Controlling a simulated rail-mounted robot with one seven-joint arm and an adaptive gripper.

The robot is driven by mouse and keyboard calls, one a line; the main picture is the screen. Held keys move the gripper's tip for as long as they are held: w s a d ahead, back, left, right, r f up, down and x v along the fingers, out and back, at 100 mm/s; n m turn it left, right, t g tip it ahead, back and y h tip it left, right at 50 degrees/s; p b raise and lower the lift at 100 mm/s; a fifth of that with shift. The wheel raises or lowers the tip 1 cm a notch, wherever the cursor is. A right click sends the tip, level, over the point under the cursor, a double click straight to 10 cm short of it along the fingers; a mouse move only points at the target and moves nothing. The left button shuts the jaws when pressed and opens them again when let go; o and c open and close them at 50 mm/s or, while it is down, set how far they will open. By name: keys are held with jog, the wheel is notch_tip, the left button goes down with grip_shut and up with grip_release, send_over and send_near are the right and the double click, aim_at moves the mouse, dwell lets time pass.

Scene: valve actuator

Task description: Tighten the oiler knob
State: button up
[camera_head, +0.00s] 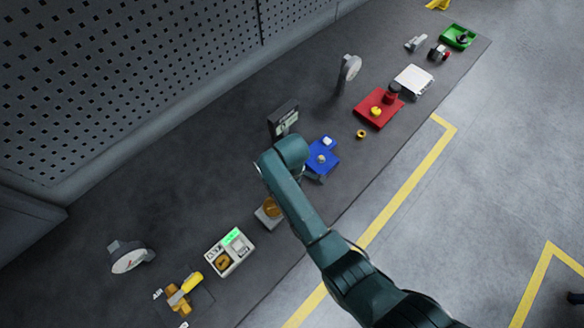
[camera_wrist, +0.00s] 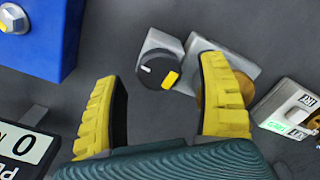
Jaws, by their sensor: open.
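In the wrist view, a round black knob (camera_wrist: 158,70) with a white mark and a yellow patch sits on a grey block (camera_wrist: 160,41). I take it to be the oiler knob, but no label shows. A brass-coloured round part (camera_wrist: 211,88) is beside it on another grey block, partly hidden by the right finger. It also seems to show in the head view as a brass part (camera_head: 271,207). My gripper (camera_wrist: 163,108) is open and empty, with its yellow fingers apart and the black knob beyond the gap between them. My arm hides the gripper in the head view.
A blue block (camera_wrist: 38,35) with a bolt is at the wrist view's upper left. A display (camera_wrist: 25,145) is at lower left and a small labelled box (camera_wrist: 288,108) at right. In the head view, a red block (camera_head: 369,112) stands up and right along the dark bench.

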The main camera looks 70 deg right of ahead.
jog(key=shift+f, duration=0.65)
jog(key=shift+c, duration=0.2)
jog(key=c, duration=1.2)
